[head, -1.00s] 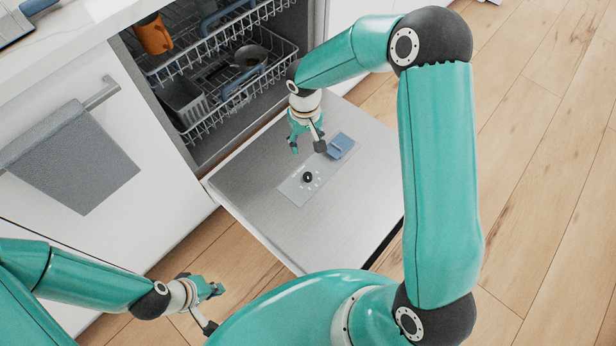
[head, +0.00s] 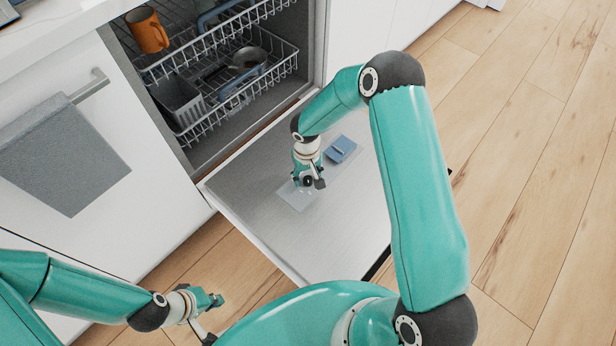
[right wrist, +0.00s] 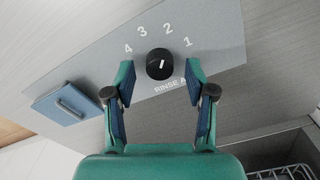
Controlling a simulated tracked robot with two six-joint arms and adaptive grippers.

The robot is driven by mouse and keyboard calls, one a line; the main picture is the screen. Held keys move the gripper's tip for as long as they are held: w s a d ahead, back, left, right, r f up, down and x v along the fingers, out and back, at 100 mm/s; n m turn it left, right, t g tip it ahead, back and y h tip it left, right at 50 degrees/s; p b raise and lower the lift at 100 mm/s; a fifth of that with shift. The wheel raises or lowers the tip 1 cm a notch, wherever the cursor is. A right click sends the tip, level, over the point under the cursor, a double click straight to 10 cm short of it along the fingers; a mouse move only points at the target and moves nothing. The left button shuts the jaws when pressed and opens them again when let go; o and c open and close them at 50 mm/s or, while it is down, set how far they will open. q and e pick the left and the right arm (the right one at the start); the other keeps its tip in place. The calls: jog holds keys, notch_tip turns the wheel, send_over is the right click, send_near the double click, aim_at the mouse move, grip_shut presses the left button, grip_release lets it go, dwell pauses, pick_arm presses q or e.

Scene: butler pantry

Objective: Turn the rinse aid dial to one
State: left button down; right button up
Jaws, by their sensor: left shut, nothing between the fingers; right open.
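The rinse aid dial (right wrist: 160,64) is a round black knob with a white pointer line, on a light grey panel (right wrist: 215,32) printed with 4, 3, 2, 1. The pointer appears to face about the 2. My right gripper (right wrist: 158,76) is open, one finger on each side of the dial; contact is not clear. In the head view this gripper (head: 308,183) is over the panel on the open dishwasher door (head: 340,225) and mostly hides the dial. My left gripper (head: 211,316) is shut and empty, low at the left, away from the door.
A blue flap with a handle (head: 341,149) sits beside the dial; it also shows in the right wrist view (right wrist: 68,103). Behind the door are dish racks (head: 215,100) with an orange mug (head: 148,32). A grey towel (head: 62,155) hangs at the left.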

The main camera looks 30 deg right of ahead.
jog(key=shift+f, duration=0.25)
grip_shut()
